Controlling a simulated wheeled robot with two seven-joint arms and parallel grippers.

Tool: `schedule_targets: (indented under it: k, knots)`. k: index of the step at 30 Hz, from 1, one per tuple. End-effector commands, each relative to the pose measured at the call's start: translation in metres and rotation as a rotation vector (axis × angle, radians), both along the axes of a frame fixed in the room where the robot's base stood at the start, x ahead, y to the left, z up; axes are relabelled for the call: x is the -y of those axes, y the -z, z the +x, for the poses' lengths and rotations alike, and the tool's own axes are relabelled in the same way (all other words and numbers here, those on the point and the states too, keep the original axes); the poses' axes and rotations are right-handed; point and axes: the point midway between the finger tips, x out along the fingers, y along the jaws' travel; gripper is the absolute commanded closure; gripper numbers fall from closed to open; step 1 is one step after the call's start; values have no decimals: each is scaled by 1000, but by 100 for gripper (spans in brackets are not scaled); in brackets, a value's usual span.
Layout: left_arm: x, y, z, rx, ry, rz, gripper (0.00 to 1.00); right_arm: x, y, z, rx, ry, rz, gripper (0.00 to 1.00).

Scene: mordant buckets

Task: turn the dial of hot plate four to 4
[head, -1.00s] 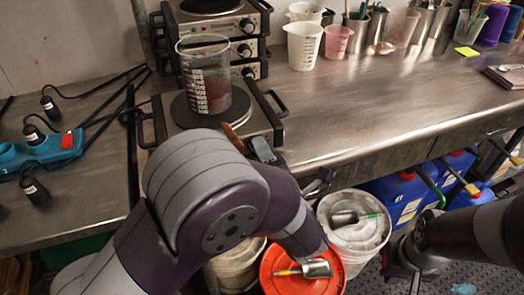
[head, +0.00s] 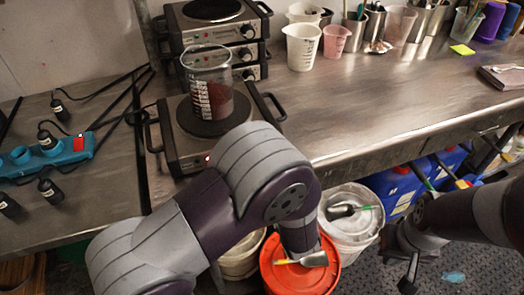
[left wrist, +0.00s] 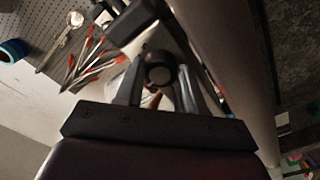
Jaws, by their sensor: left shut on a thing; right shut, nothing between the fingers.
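The front hot plate (head: 183,148) stands on the bench with a beaker of dark red contents (head: 207,90) on its round top. A small red light shows on its front. My left arm hides the rest of that front, including any dial, in the head view. In the left wrist view my left gripper (left wrist: 160,92) is shut on a dark round knob (left wrist: 158,74), which looks like the dial. Its pointer and numbers cannot be read. My right gripper (head: 408,278) is shut and empty, low at the right, away from the hot plates.
More hot plates (head: 222,33) are stacked behind. A blue power strip (head: 45,152) and cables lie at the left. Jugs and metal cups line the back. Lidded buckets, one orange (head: 300,278), stand below the bench edge. The middle bench is clear.

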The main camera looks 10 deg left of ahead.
Motion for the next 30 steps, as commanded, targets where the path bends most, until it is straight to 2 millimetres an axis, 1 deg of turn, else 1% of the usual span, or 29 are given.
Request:
schedule_targets:
  k: [1, 18, 30]
  knots:
    - [0, -3, 0, -28, 1, 35, 92, 0, -9, 0, 0, 0, 0, 100]
    - [-1, -3, -1, -332, 1, 483, 92, 0, -60, 0, 0, 0, 0, 100]
    - [-1, -2, -1, -512, 1, 753, 92, 0, -88, 0, 0, 0, 0, 100]
